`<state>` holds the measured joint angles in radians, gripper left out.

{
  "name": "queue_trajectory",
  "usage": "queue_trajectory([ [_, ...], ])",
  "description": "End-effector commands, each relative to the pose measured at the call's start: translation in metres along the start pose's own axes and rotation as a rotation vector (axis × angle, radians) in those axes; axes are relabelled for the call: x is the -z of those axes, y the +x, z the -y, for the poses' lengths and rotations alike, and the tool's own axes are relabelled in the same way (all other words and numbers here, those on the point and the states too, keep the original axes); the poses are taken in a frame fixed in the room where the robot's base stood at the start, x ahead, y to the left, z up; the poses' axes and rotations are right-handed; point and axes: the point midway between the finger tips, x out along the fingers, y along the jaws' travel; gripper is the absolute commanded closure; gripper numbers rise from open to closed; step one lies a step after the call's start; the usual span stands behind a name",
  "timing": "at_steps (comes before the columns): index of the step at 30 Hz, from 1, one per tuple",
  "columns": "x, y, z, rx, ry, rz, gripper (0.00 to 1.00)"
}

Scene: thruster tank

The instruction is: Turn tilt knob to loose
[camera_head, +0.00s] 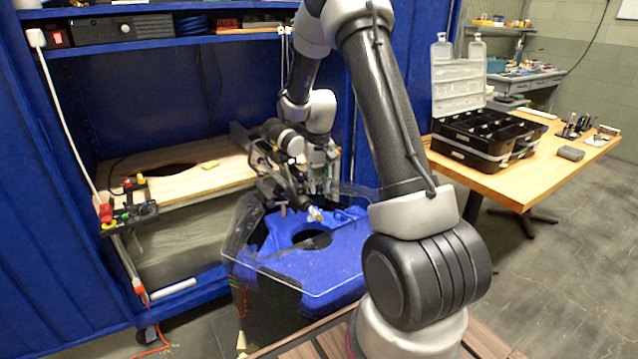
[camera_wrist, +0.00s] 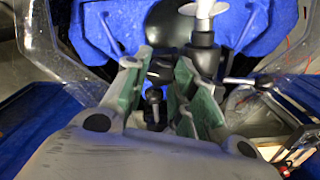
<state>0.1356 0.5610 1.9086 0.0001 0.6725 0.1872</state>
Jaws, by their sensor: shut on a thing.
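In the wrist view my gripper (camera_wrist: 162,66) points at a dark mount above the tank, its green-padded fingers on either side of a small black knob (camera_wrist: 160,74), which I take as the tilt knob. The fingers are shut on it. Its marking and turn angle are too small to read. A thruster (camera_wrist: 206,52) with a white propeller (camera_wrist: 204,10) is just right of the fingers. In the head view my gripper (camera_head: 328,172) is at the mount over the tank, and the knob cannot be made out there.
The clear-walled tank (camera_head: 345,268) with a blue inside lies below the mount. A control box (camera_head: 128,212) with coloured knobs is at left. A wooden table (camera_head: 500,182) with a black organizer case (camera_head: 480,140) stands at right. Blue shelving (camera_head: 190,45) is behind.

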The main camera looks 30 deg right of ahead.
Motion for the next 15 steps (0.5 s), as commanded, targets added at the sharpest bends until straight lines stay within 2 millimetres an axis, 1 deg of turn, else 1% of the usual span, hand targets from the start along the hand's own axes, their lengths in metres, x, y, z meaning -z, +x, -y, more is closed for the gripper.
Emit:
queue_trajectory([
  [15,0.001,-0.0009,0.0001,-0.001,-0.487,-0.003,0.98],
])
